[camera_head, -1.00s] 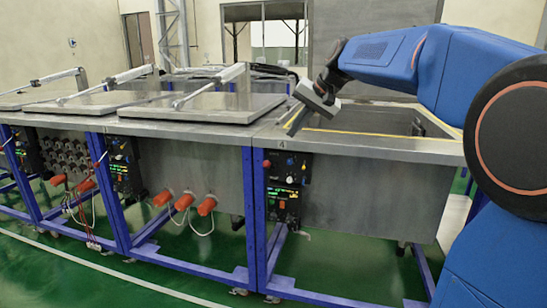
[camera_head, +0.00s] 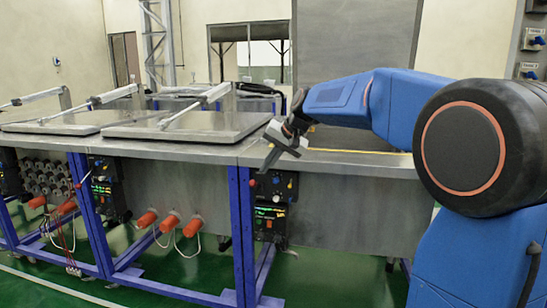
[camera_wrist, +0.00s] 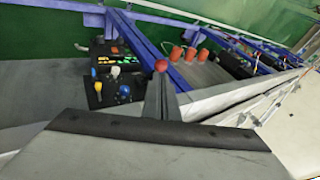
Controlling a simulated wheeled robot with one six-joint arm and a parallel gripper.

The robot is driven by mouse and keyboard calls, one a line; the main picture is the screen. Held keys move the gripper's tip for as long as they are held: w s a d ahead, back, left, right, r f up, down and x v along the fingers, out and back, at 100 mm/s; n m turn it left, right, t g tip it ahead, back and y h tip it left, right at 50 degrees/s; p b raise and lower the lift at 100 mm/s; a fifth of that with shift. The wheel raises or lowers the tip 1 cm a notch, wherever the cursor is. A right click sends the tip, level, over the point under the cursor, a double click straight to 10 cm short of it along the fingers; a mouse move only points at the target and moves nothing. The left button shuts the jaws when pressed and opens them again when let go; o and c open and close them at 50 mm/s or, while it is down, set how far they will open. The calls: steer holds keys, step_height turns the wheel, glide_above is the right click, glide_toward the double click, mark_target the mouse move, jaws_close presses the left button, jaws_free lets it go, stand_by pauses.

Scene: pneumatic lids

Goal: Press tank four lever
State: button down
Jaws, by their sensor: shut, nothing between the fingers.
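Tank four (camera_head: 345,212) is the grey tank at the right in the head view. Its dark control panel (camera_head: 270,207) hangs at the front left corner, with small knobs and lit displays. The panel also shows in the wrist view (camera_wrist: 108,78). A red ball knob (camera_wrist: 161,66), seemingly the lever's end, shows just beyond my fingertips in the wrist view. My gripper (camera_head: 267,162) is shut and empty, tilted down at the tank's front edge above the panel. I cannot tell whether it touches the knob.
A large grey plate (camera_head: 355,60) stands upright behind tank four, seemingly its raised lid. The neighbouring tank's closed lid (camera_head: 185,128) lies to the left. Blue frame posts (camera_head: 240,225) and orange-red fittings (camera_head: 170,223) are below. The green floor in front is clear.

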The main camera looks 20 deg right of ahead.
mark_target(255, 182)
steer(key=shift+x, duration=2.8)
steer(key=shift+s+a+f, duration=0.1)
